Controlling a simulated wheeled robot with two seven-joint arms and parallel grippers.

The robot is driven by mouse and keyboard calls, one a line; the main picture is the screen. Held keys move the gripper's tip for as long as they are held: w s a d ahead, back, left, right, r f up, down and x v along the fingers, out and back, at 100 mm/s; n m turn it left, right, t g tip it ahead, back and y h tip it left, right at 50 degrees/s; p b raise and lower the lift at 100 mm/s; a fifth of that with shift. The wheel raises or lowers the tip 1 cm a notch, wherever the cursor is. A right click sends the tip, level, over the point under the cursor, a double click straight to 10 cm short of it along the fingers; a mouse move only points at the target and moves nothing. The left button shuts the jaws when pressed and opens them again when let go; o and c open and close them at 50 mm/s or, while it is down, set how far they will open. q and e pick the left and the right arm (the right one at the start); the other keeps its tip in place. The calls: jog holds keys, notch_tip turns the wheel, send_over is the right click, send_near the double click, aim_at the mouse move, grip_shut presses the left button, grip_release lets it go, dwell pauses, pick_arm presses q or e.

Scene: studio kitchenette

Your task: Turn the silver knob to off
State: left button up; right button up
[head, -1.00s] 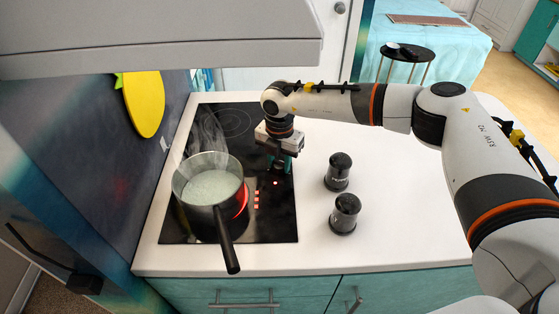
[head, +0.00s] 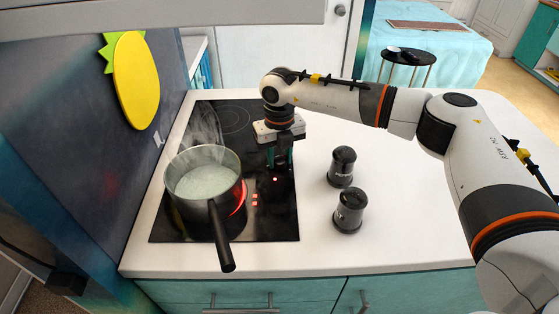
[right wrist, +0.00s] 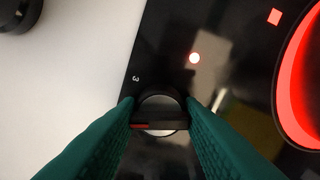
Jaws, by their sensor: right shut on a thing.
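The silver knob (right wrist: 160,100) shows in the right wrist view as a round silver disc with a dark grip bar across it. A red mark sits at the bar's left end, and a printed "3" is just above left on the black glass. My right gripper (right wrist: 160,113) is shut on the knob, one green finger on each side. In the head view my right gripper (head: 280,160) points down at the right part of the cooktop (head: 268,225) and hides the knob. My left gripper is not in view.
A steaming pot (head: 205,190) sits on a glowing red burner left of my gripper, its black handle (head: 222,240) pointing toward the front. Two black shakers (head: 342,167) (head: 349,211) stand on the white counter (head: 400,220) to the right. A grey hood (head: 150,15) hangs above.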

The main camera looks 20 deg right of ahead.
jog(key=n+b, duration=0.2)
jog(key=n, duration=0.2)
jog(key=shift+n, duration=0.4)
jog(key=n+b, duration=0.2)
jog(key=n, duration=0.1)
jog(key=shift+n, duration=0.3)
jog(key=n+b, duration=0.1)
jog(key=n, duration=0.3)
jog(key=n+b, duration=0.1)
jog(key=n, duration=0.3)
jog(key=n+b, duration=0.1)
jog(key=n, duration=0.2)
jog(key=shift+n, duration=0.4)
jog(key=n, duration=0.4)
jog(key=shift+r+n, duration=0.1)
jog(key=shift+n, duration=0.2)
jog(key=n, duration=0.3)
jog(key=shift+b, duration=0.4)
jog(key=shift+n, duration=2.1)
